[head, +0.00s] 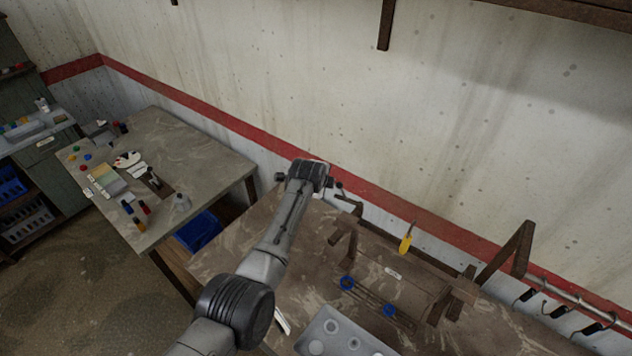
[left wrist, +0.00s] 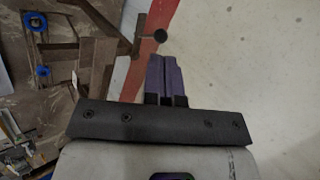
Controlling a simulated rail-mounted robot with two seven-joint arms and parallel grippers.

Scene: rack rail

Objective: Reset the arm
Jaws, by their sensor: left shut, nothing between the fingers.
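My left arm reaches up across the wooden workbench (head: 230,255) in the head view, its wrist (head: 308,176) raised near the red wall stripe. In the left wrist view my left gripper (left wrist: 166,72) shows two purple fingers side by side, shut with nothing between them. The fingers point toward the wall and its red stripe. They appear clear of the wooden rack (head: 455,295), which stands on the bench to the right. My right gripper is in neither view.
Two blue rings (head: 347,283) (head: 390,310) lie by the rack. A grey tray (head: 312,335) sits at the bench front, and a yellow-handled tool (head: 405,243) is near the wall. A second table (head: 190,150) with small items stands left. A hook rail (head: 560,297) is at right.

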